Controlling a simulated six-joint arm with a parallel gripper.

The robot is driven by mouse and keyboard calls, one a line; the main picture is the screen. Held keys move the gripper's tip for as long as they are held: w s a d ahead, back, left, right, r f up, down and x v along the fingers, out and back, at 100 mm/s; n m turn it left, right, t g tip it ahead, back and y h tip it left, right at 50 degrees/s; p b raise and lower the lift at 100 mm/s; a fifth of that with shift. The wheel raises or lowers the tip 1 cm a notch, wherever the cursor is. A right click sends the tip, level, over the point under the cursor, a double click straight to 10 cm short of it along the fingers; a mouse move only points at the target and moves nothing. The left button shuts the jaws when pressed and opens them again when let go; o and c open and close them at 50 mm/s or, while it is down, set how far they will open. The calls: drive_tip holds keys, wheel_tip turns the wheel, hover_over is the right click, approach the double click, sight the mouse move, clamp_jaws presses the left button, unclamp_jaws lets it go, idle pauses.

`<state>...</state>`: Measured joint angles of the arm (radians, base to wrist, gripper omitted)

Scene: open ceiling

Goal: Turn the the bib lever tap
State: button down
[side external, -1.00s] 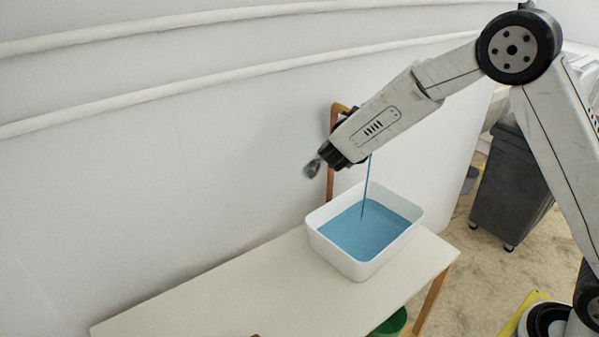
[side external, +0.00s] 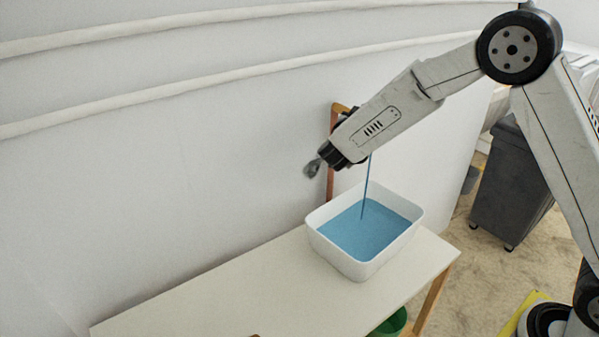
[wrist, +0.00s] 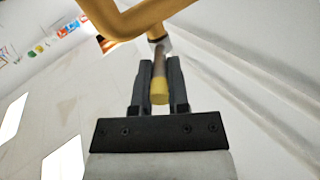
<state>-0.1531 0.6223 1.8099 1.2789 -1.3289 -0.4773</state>
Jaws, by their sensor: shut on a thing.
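The tap's orange-brown pipe (side external: 333,122) rises beside the wall in the side view, partly hidden behind my arm. In the wrist view, the yellow-brown pipe (wrist: 150,14) curves across the top. The tap's lever (wrist: 159,88), brown with a yellow end, lies between my two dark fingers. My gripper (wrist: 157,80) is shut on it. In the side view, my gripper (side external: 322,161) is in front of the pipe, and the lever cannot be made out there. A thin blue stream (side external: 366,180) falls from behind my arm into a white tub (side external: 318,238) holding blue liquid.
The tub stands at the right end of a pale table (side external: 235,297), whose left part is clear. A white wall (side external: 150,200) runs behind. A grey wheeled bin (side external: 508,185) stands on the floor at right, and a green container (side external: 392,323) sits under the table.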

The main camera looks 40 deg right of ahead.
drive_tip(key=shift+w+a+m+g, duration=0.15)
drive_tip(key=shift+m+g, duration=0.15)
drive_tip(key=shift+g, duration=0.1)
idle(0.3)
drive_tip(key=shift+w+a+m+g+h, duration=0.1)
drive_tip(key=shift+w+m+g+h, duration=0.3)
drive_tip(key=shift+m+g, duration=0.7)
drive_tip(key=shift+w+a+m+g+h, duration=0.1)
drive_tip(key=shift+w+m+g+h, duration=0.45)
drive_tip(key=shift+g, duration=0.95)
drive_tip(key=shift+w+a+m+g+h, duration=0.1)
drive_tip(key=shift+w+m+g+h, duration=0.15)
drive_tip(key=shift+m+g, duration=0.9)
drive_tip(key=shift+g, duration=0.55)
drive_tip(key=c, duration=0.6)
unclamp_jaws()
drive_tip(key=shift+w+a, duration=0.1)
drive_tip(key=shift+a, duration=3.8)
